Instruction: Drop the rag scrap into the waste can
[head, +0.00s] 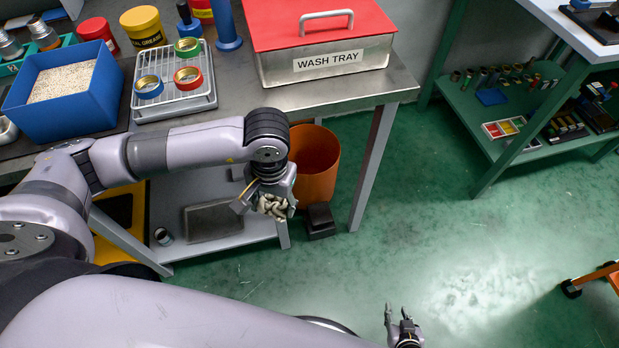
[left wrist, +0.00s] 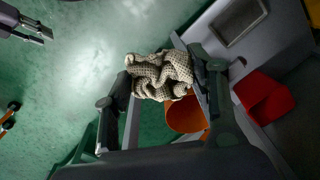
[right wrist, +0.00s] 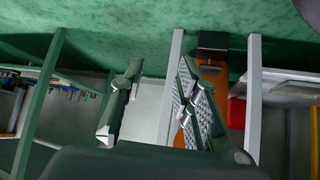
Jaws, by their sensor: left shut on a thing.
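The rag scrap (head: 274,207) is a crumpled beige knitted cloth. My left gripper (head: 267,202) is shut on it and holds it in the air, just left of the waste can in the head view. The rag also shows between the fingers in the left wrist view (left wrist: 162,75). In the left wrist view the can (left wrist: 184,117) is partly behind the rag. My right gripper (head: 398,322) is open and empty over the floor, low in the head view.
The steel bench (head: 340,92) carries a wash tray (head: 325,62), a blue bin (head: 65,90) and a ring rack (head: 175,85). A bench leg (head: 372,170) stands right of the can. A green shelf (head: 500,115) stands at right. The floor between is clear.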

